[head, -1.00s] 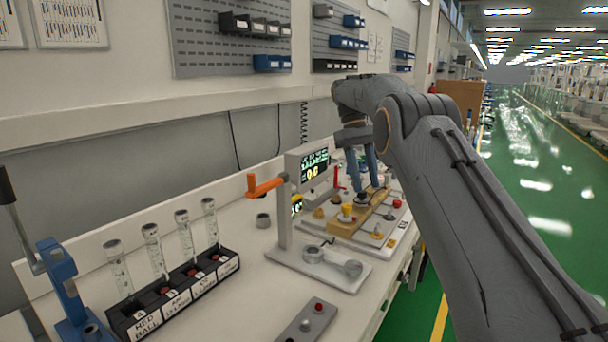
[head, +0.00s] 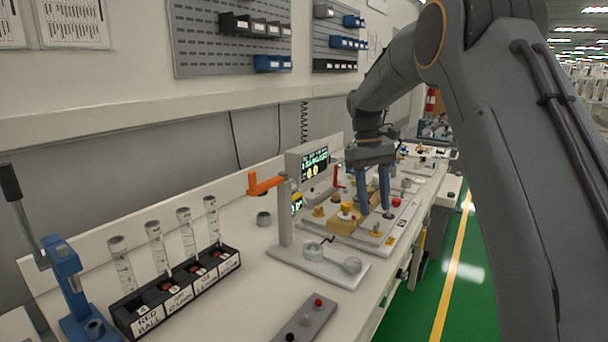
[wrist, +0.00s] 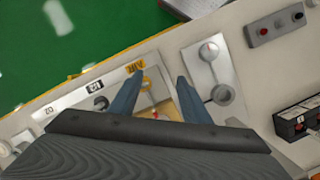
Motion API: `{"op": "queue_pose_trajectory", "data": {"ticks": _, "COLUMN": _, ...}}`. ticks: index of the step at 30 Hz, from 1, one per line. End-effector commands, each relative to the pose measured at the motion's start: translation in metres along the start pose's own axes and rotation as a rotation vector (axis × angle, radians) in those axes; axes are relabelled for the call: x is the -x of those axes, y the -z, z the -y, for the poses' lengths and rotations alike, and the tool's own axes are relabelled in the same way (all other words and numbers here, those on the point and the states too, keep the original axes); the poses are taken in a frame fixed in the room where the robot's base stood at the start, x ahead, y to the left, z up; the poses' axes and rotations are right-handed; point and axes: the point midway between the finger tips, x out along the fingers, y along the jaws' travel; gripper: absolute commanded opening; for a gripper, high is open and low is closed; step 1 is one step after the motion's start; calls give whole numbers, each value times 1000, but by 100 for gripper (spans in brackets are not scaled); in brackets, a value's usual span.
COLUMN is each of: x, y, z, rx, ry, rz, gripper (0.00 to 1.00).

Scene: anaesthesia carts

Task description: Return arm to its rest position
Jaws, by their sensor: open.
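My gripper (head: 373,188) hangs with its blue fingers pointing down above the fixture board (head: 398,228) on the bench. The fingers are apart and nothing shows between them. A wooden block (head: 340,226) and a yellow-topped knob (head: 346,208) are on the board just left of the fingers. My arm reaches in from the right side of the head view.
A black rack (head: 172,295) with glass tubes and a blue lever press (head: 66,280) are nearer. Green floor (head: 415,310) lies right of the bench.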

Motion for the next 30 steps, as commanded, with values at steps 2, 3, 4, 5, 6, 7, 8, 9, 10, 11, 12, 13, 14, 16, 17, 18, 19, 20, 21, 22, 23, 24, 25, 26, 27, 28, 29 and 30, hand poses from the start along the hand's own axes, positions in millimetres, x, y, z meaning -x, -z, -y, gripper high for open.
{"op": "queue_pose_trajectory", "data": {"ticks": 2, "x": -12, "y": -22, "z": 9, "rx": -32, "ry": 7, "rz": -25, "gripper": 43}}
{"op": "queue_pose_trajectory", "data": {"ticks": 3, "x": -19, "y": -33, "z": 13, "rx": -50, "ry": 11, "rz": -38, "gripper": 43}}
{"op": "queue_pose_trajectory", "data": {"ticks": 4, "x": -25, "y": -41, "z": 17, "rx": -63, "ry": 14, "rz": -48, "gripper": 43}}
{"op": "queue_pose_trajectory", "data": {"ticks": 5, "x": -30, "y": -50, "z": 21, "rx": -77, "ry": 17, "rz": -58, "gripper": 43}}
{"op": "queue_pose_trajectory", "data": {"ticks": 6, "x": -38, "y": -62, "z": 26, "rx": -95, "ry": 22, "rz": -71, "gripper": 43}}
{"op": "queue_pose_trajectory", "data": {"ticks": 7, "x": -44, "y": -71, "z": 31, "rx": -110, "ry": 25, "rz": -81, "gripper": 43}}
{"op": "queue_pose_trajectory", "data": {"ticks": 8, "x": -51, "y": -80, "z": 35, "rx": -125, "ry": 28, "rz": -90, "gripper": 43}}
{"op": "queue_pose_trajectory", "data": {"ticks": 9, "x": -60, "y": -94, "z": 41, "rx": -144, "ry": 32, "rz": -104, "gripper": 43}}
{"op": "queue_pose_trajectory", "data": {"ticks": 10, "x": -66, "y": -104, "z": 46, "rx": -160, "ry": 35, "rz": -114, "gripper": 43}}
{"op": "queue_pose_trajectory", "data": {"ticks": 11, "x": -73, "y": -114, "z": 50, "rx": -175, "ry": 39, "rz": -123, "gripper": 43}}
{"op": "queue_pose_trajectory", "data": {"ticks": 12, "x": -83, "y": -128, "z": 57, "rx": -197, "ry": 45, "rz": -135, "gripper": 43}}
{"op": "queue_pose_trajectory", "data": {"ticks": 13, "x": -90, "y": -139, "z": 62, "rx": -213, "ry": 48, "rz": -145, "gripper": 43}}
{"op": "queue_pose_trajectory", "data": {"ticks": 14, "x": -97, "y": -150, "z": 68, "rx": -229, "ry": 51, "rz": -154, "gripper": 43}}
{"op": "queue_pose_trajectory", "data": {"ticks": 16, "x": -114, "y": -176, "z": 80, "rx": -266, "ry": 58, "rz": -176, "gripper": 43}}
{"op": "queue_pose_trajectory", "data": {"ticks": 17, "x": -122, "y": -188, "z": 86, "rx": -283, "ry": 62, "rz": -184, "gripper": 43}}
{"op": "queue_pose_trajectory", "data": {"ticks": 18, "x": -131, "y": -202, "z": 93, "rx": -303, "ry": 66, "rz": -195, "gripper": 43}}
{"op": "queue_pose_trajectory", "data": {"ticks": 19, "x": -137, "y": -212, "z": 98, "rx": -318, "ry": 69, "rz": -204, "gripper": 43}}
{"op": "queue_pose_trajectory", "data": {"ticks": 20, "x": -144, "y": -221, "z": 102, "rx": -332, "ry": 71, "rz": -211, "gripper": 43}}
{"op": "queue_pose_trajectory", "data": {"ticks": 21, "x": -152, "y": -233, "z": 108, "rx": -348, "ry": 74, "rz": -219, "gripper": 43}}
{"op": "queue_pose_trajectory", "data": {"ticks": 22, "x": -156, "y": -240, "z": 111, "rx": -359, "ry": 76, "rz": -224, "gripper": 43}}
{"op": "queue_pose_trajectory", "data": {"ticks": 23, "x": -161, "y": -247, "z": 115, "rx": -370, "ry": 78, "rz": -228, "gripper": 43}}
{"op": "queue_pose_trajectory", "data": {"ticks": 24, "x": -166, "y": -255, "z": 118, "rx": -380, "ry": 79, "rz": -235, "gripper": 43}}
{"op": "queue_pose_trajectory", "data": {"ticks": 25, "x": -170, "y": -260, "z": 121, "rx": -387, "ry": 81, "rz": -237, "gripper": 43}}
{"op": "queue_pose_trajectory", "data": {"ticks": 26, "x": -172, "y": -263, "z": 123, "rx": -393, "ry": 81, "rz": -241, "gripper": 43}}
{"op": "queue_pose_trajectory", "data": {"ticks": 27, "x": -175, "y": -267, "z": 125, "rx": -399, "ry": 83, "rz": -243, "gripper": 43}}
{"op": "queue_pose_trajectory", "data": {"ticks": 28, "x": -176, "y": -269, "z": 126, "rx": -403, "ry": 83, "rz": -245, "gripper": 43}}
{"op": "queue_pose_trajectory", "data": {"ticks": 29, "x": -177, "y": -270, "z": 126, "rx": -405, "ry": 83, "rz": -246, "gripper": 43}}
{"op": "queue_pose_trajectory", "data": {"ticks": 30, "x": -178, "y": -271, "z": 127, "rx": -407, "ry": 84, "rz": -246, "gripper": 43}}
